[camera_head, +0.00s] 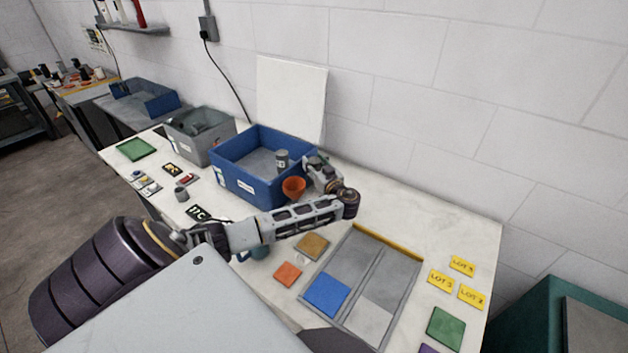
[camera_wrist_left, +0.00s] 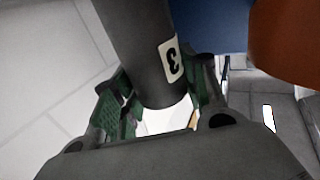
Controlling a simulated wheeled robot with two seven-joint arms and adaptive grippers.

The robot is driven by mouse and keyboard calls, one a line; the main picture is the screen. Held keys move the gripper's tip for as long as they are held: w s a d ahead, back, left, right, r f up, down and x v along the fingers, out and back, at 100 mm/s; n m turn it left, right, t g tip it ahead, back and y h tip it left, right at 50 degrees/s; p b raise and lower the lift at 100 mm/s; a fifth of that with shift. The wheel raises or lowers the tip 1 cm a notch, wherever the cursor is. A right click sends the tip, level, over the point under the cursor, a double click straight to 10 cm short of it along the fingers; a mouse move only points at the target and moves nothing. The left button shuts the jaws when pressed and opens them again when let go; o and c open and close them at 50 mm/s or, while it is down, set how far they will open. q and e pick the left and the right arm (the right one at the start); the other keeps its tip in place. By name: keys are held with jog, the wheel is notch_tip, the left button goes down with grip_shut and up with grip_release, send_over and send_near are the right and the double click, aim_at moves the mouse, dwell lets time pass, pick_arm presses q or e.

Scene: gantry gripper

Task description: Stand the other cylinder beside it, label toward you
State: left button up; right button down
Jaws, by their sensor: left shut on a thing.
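A dark grey cylinder with a white label marked 3 (camera_wrist_left: 138,50) is between the green-padded fingers of my left gripper (camera_wrist_left: 160,98), which is shut on it. In the head view the held cylinder (camera_head: 282,158) appears upright over or in front of the blue bin's right part, with a pale label showing; its height above the table is hard to tell. My left gripper (camera_head: 303,163) reaches it from the right. Another small grey cylinder (camera_head: 181,194) stands on the table at the left, near a black label card. My right gripper is not in view.
A blue bin (camera_head: 238,184) and grey bin (camera_head: 203,148) stand at the back. An orange cup (camera_head: 293,187) is close by my gripper. A divided tray (camera_head: 370,254), colored tiles and yellow lot cards (camera_head: 440,281) lie at the right. My left arm crosses the middle.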

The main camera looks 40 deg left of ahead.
pick_arm(q)
jog(key=shift+f, duration=1.85)
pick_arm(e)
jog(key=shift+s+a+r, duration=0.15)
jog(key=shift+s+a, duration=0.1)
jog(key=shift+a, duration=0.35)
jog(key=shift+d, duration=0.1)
